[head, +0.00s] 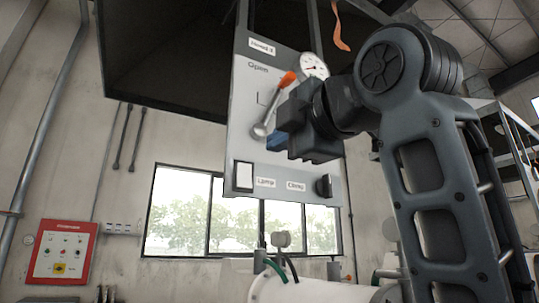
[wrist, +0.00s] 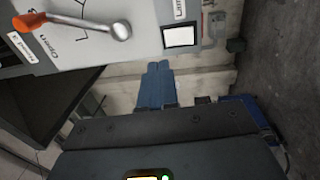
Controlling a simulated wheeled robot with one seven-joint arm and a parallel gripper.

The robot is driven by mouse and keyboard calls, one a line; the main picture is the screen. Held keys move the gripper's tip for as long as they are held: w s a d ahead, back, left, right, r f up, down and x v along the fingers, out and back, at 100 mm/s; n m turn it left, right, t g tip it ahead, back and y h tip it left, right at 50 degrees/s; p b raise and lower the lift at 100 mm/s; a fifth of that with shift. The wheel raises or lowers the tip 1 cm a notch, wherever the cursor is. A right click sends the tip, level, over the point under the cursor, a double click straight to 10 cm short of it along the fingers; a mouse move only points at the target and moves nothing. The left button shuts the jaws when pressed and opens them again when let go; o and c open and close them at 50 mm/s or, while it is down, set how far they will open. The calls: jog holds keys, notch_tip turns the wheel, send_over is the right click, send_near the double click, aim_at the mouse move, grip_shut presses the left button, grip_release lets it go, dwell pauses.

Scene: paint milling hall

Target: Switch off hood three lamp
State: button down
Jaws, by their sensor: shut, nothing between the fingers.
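A light grey control panel (head: 245,125) labelled Hood 3 hangs under a dark hood. Its white lamp switch (head: 244,176) sits at the lower left, beside a "Lamp" label; it also shows in the wrist view (wrist: 179,37). I cannot tell which way the switch is set. My gripper (head: 275,140) is in front of the panel, above and right of the switch in the head view. In the wrist view its blue fingers (wrist: 160,66) are together and empty, just below the panel edge and apart from the switch. My gripper hides part of the panel's middle.
A lever with an orange grip (head: 273,105) stands out close to my gripper. A round gauge (head: 314,66) and a black knob (head: 324,187) are also on the panel. A red-framed box (head: 62,252) is on the wall at left. Windows (head: 180,212) lie behind.

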jog(key=shift+r+v, duration=0.25)
jog(key=shift+v, duration=0.75)
jog(key=shift+r+v, duration=0.25)
jog(key=shift+v, duration=0.75)
jog(key=shift+f, duration=0.1)
